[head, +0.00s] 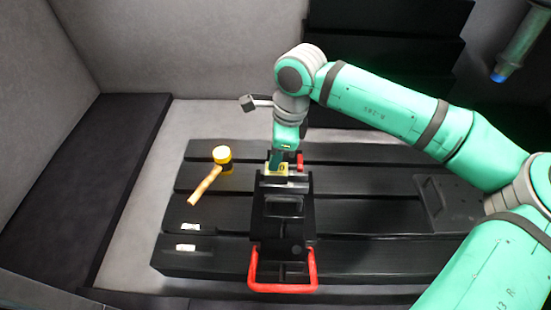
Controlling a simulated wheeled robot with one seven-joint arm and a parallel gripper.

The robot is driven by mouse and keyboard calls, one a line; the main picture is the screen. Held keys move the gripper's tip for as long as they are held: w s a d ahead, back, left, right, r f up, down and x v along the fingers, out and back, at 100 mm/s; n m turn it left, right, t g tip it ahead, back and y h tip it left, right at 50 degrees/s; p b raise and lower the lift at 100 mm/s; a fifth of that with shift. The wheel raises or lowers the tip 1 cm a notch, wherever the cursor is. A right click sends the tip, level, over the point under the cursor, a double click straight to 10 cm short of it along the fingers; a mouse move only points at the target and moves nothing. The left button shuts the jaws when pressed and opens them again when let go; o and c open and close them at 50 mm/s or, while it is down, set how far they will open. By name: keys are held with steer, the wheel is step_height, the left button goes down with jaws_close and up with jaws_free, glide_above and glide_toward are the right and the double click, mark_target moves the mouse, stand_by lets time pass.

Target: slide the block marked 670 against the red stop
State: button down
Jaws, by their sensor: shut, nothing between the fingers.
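A small yellowish block (277,169) sits at the back end of the black vise-like fixture (266,212). Its marking is too small and too covered to read in full. A small red piece (300,161) shows just right of the block, at the back of the fixture; it may be the red stop. My gripper (281,161) points down at the block, shut and empty. It hides part of the block's top and back. I cannot tell whether the fingertips touch the block, or whether the block touches the red piece.
The fixture has a red U-shaped handle (283,289) at its front. A yellow-headed mallet (206,184) lies left on the dark slotted table (365,215). Two small pale labelled pieces (190,227) (186,247) lie at front left. The table right of the fixture is mostly clear.

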mark_target(287, 169)
steer(key=shift+d+f, duration=0.2)
steer(key=shift+d, duration=0.65)
steer(key=shift+d+f, duration=0.2)
steer(key=shift+d, duration=0.7)
steer(key=shift+r, duration=0.75)
steer(key=d, duration=1.2)
